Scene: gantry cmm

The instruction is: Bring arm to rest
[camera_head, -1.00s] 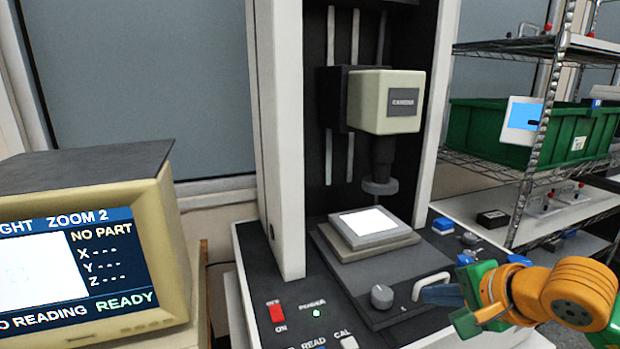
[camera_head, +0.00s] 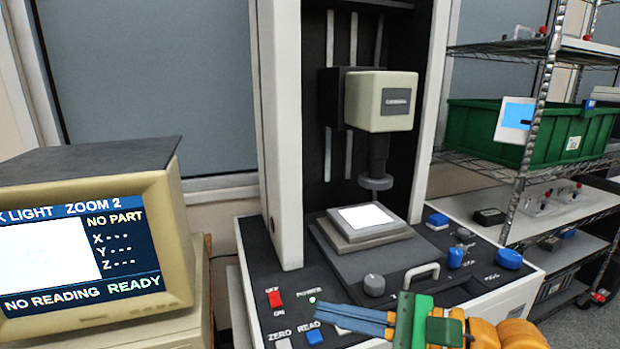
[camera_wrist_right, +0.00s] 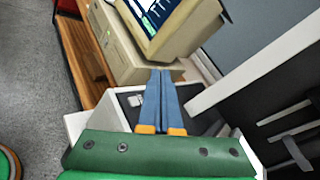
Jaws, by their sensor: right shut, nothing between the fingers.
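My right gripper (camera_head: 352,318) comes in from the lower right in the head view. Its blue fingers are shut together and empty, pointing left over the front of the machine's control panel, near the READ button (camera_head: 314,337). In the right wrist view the shut fingers (camera_wrist_right: 160,85) point toward the monitor, with the panel's dark top behind them. The measuring machine's camera head (camera_head: 382,101) hangs above a stage with a lit white plate (camera_head: 366,217). No part rests on the plate. My left gripper is out of view.
A monitor (camera_head: 160,230) at the left reads NO PART, NO READING and READY. The stage handle (camera_head: 421,273) and blue knobs (camera_head: 508,259) stand close to my right arm. A wire shelf (camera_head: 520,170) with a green bin (camera_head: 475,128) stands at the right.

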